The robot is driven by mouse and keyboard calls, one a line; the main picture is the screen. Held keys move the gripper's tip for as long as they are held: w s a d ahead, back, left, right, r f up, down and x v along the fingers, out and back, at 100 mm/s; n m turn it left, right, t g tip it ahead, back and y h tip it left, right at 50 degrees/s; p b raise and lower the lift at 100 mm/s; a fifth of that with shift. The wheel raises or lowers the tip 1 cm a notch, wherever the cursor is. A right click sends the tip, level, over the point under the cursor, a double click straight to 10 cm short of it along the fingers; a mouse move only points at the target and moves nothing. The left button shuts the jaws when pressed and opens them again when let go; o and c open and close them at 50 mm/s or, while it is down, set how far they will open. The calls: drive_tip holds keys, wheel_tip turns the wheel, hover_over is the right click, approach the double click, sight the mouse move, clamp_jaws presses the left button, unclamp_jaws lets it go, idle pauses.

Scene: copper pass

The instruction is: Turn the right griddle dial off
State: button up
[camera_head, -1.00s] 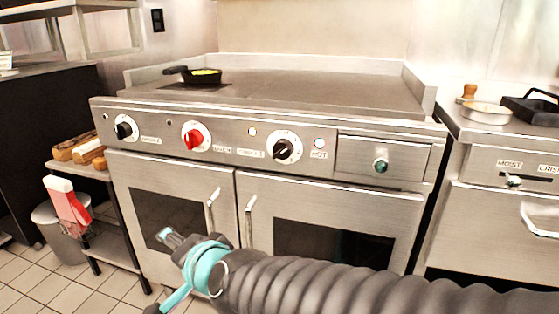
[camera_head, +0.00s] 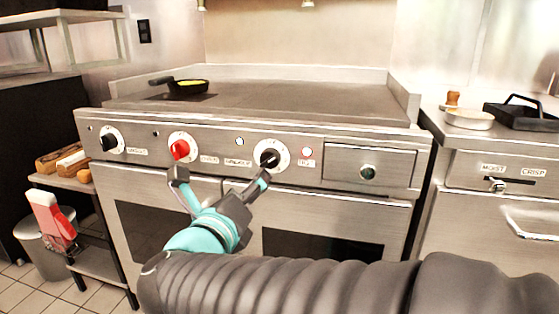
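The griddle (camera_head: 260,95) has a steel front panel with three round dials. The right dial (camera_head: 270,158) is a black knob on a white ring, beside a small red-looking light (camera_head: 307,152). The middle dial (camera_head: 180,149) is red, and the left dial (camera_head: 110,140) is black. My gripper (camera_head: 220,176) is open and empty, its fingers spread wide in front of the panel. Its right fingertip overlaps the lower edge of the right dial; I cannot tell whether they touch. Its left finger is below the red dial.
A small black pan (camera_head: 188,87) with yellow food sits at the griddle's back left. A drawer with a round knob (camera_head: 368,172) is right of the dials. A shelf with bread (camera_head: 62,160) stands at left. A counter with a pale round dish (camera_head: 470,118) is at right.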

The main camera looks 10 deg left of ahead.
sight(266, 162)
drive_tip(key=w+p, duration=0.1)
drive_tip(key=w, duration=1.1)
drive_tip(key=shift+w, duration=0.4)
drive_tip(key=c, duration=1.1)
